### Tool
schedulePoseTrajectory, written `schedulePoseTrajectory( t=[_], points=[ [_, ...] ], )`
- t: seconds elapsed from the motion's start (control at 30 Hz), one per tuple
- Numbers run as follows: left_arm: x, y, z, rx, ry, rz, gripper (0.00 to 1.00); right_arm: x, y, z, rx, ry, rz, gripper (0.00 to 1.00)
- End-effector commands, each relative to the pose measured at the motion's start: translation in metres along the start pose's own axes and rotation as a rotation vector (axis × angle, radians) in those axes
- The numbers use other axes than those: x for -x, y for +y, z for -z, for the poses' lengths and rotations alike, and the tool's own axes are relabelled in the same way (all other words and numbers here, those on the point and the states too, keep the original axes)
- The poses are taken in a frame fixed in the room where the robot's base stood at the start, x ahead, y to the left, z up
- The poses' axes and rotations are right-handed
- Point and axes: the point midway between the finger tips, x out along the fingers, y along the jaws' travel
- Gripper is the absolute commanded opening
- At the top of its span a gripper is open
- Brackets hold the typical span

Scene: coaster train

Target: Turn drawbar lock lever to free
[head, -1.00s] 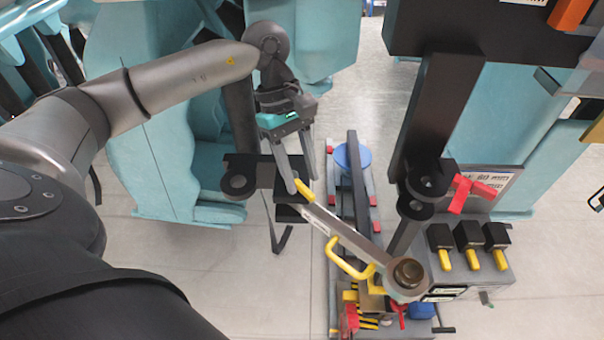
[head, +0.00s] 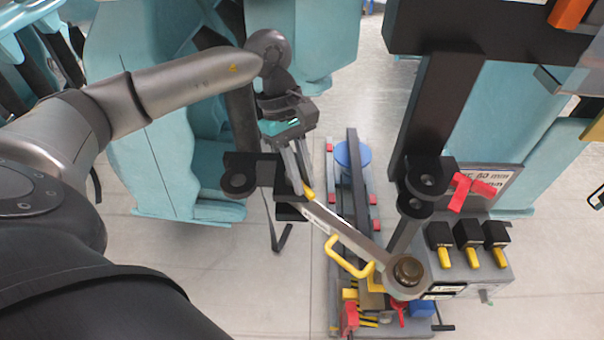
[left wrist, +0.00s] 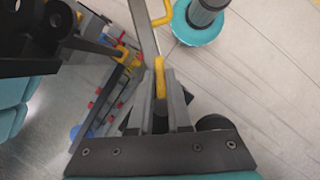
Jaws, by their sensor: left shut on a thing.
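A long grey lever (head: 340,232) with a yellow tip (head: 308,193) looks like the drawbar lock lever. It runs diagonally from a round brown pivot (head: 408,270) at lower right up to its tip near the middle, and has a yellow loop handle (head: 346,257) on its side. My left gripper (head: 303,182) is shut on the yellow-tipped end from above. The left wrist view shows the yellow tip (left wrist: 159,76) between the fingers (left wrist: 160,105). My right gripper is not in view.
A black bracket (head: 240,178) stands close left of the gripper. A black clevis (head: 425,185) and a red lever (head: 468,192) stand to the right, above several black blocks with yellow tabs (head: 468,240). A blue disc (head: 352,156) lies behind. Teal seat-like forms stand at the back left.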

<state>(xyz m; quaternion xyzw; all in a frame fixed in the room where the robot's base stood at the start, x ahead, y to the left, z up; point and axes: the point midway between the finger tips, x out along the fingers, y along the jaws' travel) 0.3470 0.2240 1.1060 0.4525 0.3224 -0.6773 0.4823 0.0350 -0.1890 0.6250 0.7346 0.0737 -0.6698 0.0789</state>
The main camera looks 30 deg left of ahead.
Motion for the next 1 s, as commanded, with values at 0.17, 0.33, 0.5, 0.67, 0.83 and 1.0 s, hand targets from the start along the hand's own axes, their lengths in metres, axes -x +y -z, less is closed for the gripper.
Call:
schedulePoseTrajectory(
  t=[0.17,0.33,0.5,0.67,0.83,1.0],
  points=[
    [0.000,0.000,0.000,0.000,0.000,0.000,0.00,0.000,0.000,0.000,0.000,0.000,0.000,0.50],
    [0.000,0.000,0.000,0.006,0.000,-0.003,0.00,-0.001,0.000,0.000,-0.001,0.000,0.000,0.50],
    [-0.001,0.002,0.001,0.050,0.000,-0.022,0.00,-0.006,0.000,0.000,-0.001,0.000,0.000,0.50],
    [-0.001,0.005,0.002,0.133,0.002,-0.058,0.00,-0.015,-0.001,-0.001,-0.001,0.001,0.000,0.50],
    [-0.001,0.009,0.002,0.246,0.001,-0.105,0.00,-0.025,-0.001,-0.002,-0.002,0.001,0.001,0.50],
    [0.000,0.012,0.003,0.352,0.001,-0.148,0.00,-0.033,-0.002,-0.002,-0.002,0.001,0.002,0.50]
  ],
)
